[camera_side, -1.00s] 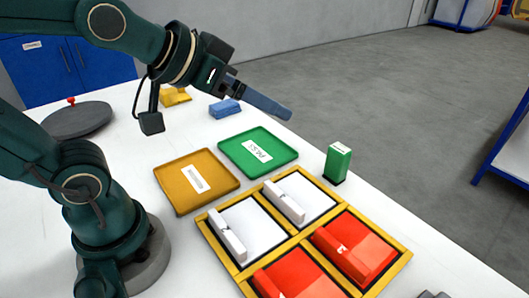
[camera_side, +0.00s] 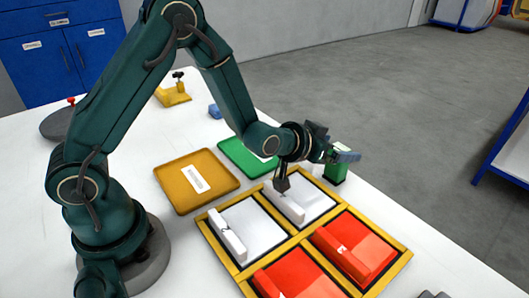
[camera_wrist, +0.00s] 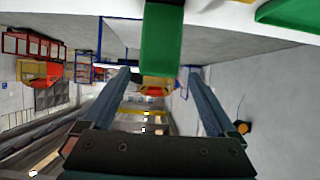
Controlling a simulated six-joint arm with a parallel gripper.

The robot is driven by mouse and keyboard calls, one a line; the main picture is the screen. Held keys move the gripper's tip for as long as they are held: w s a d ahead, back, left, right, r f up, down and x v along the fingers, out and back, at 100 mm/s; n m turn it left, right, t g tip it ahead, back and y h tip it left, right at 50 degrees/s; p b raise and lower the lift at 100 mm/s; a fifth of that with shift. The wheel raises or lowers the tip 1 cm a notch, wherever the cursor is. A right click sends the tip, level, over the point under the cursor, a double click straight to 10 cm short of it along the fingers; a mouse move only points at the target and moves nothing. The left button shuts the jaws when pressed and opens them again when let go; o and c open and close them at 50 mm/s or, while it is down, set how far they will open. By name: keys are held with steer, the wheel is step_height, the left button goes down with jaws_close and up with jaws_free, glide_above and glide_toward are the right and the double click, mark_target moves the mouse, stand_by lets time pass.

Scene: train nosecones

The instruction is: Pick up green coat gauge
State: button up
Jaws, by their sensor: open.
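The green coat gauge (camera_side: 336,173) stands upright on the white table, right of the yellow-edged rack. In the side view its upper part is hidden by my gripper (camera_side: 343,155), which is level with its top. In the wrist view the gauge (camera_wrist: 163,42) hangs in from the top edge, with its end near and between the fingertips of my gripper (camera_wrist: 159,75). The fingers are apart, one on each side, with visible gaps to the gauge. Nothing is held.
The yellow-edged rack (camera_side: 291,236) holds white and red pieces just left of the gauge. A green tray (camera_side: 233,152) and a yellow tray (camera_side: 180,191) lie behind it. The table's right edge is close to the gauge.

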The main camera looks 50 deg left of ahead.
steer(key=shift+s+f, duration=0.1)
steer(key=shift+f, duration=0.4)
steer(key=shift+w+d+f, duration=0.1)
steer(key=shift+w+f, duration=0.05)
steer(key=shift+w, duration=0.05)
steer(key=shift+x, duration=2.3)
jaws_close()
